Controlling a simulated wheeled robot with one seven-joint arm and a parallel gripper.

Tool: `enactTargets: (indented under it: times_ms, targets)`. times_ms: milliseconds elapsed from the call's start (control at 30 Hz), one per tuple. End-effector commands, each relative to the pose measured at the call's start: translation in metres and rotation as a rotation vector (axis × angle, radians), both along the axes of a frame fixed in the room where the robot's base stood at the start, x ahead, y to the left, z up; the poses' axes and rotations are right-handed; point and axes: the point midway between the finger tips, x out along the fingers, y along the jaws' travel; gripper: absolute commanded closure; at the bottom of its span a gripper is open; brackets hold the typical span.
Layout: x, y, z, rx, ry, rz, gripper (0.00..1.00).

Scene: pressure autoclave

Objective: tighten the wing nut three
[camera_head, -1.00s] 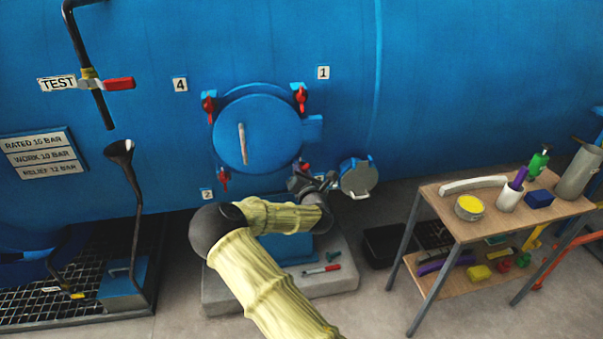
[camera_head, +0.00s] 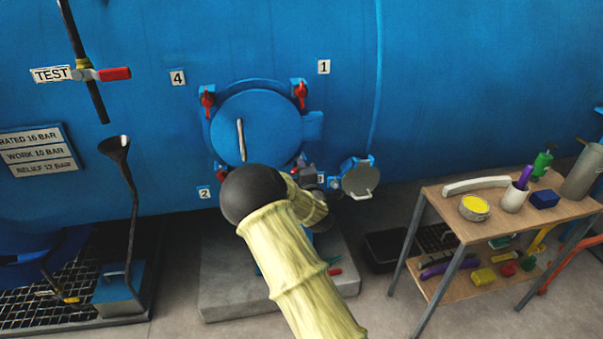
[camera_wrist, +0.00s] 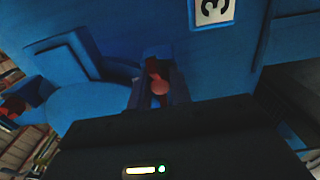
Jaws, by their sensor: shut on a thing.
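The round blue door (camera_head: 255,125) is closed on the blue vessel. Wing nut three is at the door's lower right, beside the label 3 (camera_wrist: 212,10). In the wrist view its red wing (camera_wrist: 158,84) shows between the fingers of my gripper (camera_wrist: 159,93), which is shut on it. In the head view my arm and gripper (camera_head: 304,172) hide most of this nut. Red wing nuts also show at the upper left (camera_head: 207,101) and upper right (camera_head: 300,93) of the door. The lower left one is mostly hidden by my arm.
A small round hatch (camera_head: 360,178) hangs just right of my gripper. A wooden table (camera_head: 430,190) with cups and tools stands at the right. A concrete plinth (camera_head: 225,285) lies below the door. A funnel on a pipe (camera_head: 115,148) stands at the left.

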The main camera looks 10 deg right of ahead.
Motion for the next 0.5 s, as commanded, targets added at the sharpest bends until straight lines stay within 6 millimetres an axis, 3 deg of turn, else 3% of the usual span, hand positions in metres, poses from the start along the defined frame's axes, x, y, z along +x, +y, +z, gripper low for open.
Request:
enactTargets:
  times_ms: [500]
  targets:
    - [0.0005,-0.0026,-0.0005,0.492,0.0,-0.003,1.0]
